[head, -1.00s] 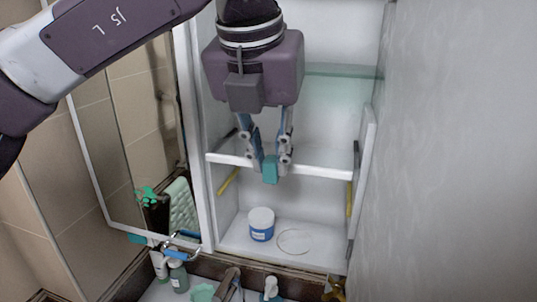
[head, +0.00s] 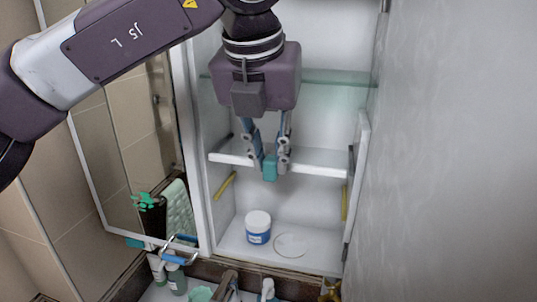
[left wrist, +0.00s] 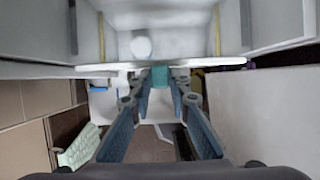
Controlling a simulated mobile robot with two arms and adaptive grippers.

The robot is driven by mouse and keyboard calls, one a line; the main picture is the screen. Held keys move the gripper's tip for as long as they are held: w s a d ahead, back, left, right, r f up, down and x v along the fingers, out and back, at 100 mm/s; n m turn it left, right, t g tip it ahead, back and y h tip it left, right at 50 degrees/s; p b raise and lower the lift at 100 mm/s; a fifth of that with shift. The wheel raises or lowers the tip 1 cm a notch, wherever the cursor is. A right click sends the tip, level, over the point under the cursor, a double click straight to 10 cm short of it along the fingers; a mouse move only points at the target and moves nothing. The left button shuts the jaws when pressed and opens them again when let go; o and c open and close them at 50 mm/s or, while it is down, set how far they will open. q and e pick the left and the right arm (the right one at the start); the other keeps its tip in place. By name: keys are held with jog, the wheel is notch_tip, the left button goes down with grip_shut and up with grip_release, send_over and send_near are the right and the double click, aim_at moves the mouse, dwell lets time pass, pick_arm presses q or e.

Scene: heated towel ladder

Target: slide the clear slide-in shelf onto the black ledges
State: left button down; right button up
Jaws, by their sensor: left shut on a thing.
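My left gripper (head: 270,163) is shut on the teal tab (head: 270,172) at the front middle of the slide-in shelf (head: 318,165). The tab also shows between the fingertips in the left wrist view (left wrist: 159,75). The shelf looks white rather than clear and spans most of the cabinet's width, roughly level. The left black ledge (head: 224,140) shows just above the shelf's left end. The right black ledge (head: 351,161) is a dark strip by its right end. I cannot tell whether the shelf rests on the ledges. My right gripper is not in view.
Yellow ledges (head: 225,186) sit lower on the cabinet walls. A blue-and-white jar (head: 258,228) and a clear round dish (head: 291,244) stand on the cabinet floor. A greenish glass shelf (head: 335,77) is above. A mirror door (head: 150,130) is left; a grey wall (head: 455,150) is right.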

pick_arm(q)
jog(key=shift+w+d+p, duration=0.25)
jog(key=shift+w+p, duration=0.2)
jog(key=shift+w, duration=0.25)
jog(key=shift+w+d+p, duration=0.2)
jog(key=shift+w+p, duration=0.25)
jog(key=shift+w, duration=0.3)
jog(key=shift+w+d+p, duration=0.25)
jog(key=shift+w+p, duration=0.2)
jog(key=shift+w, duration=0.25)
jog(key=c, duration=1.7)
grip_release()
jog(key=shift+c, duration=0.2)
jog(key=v, duration=1.2)
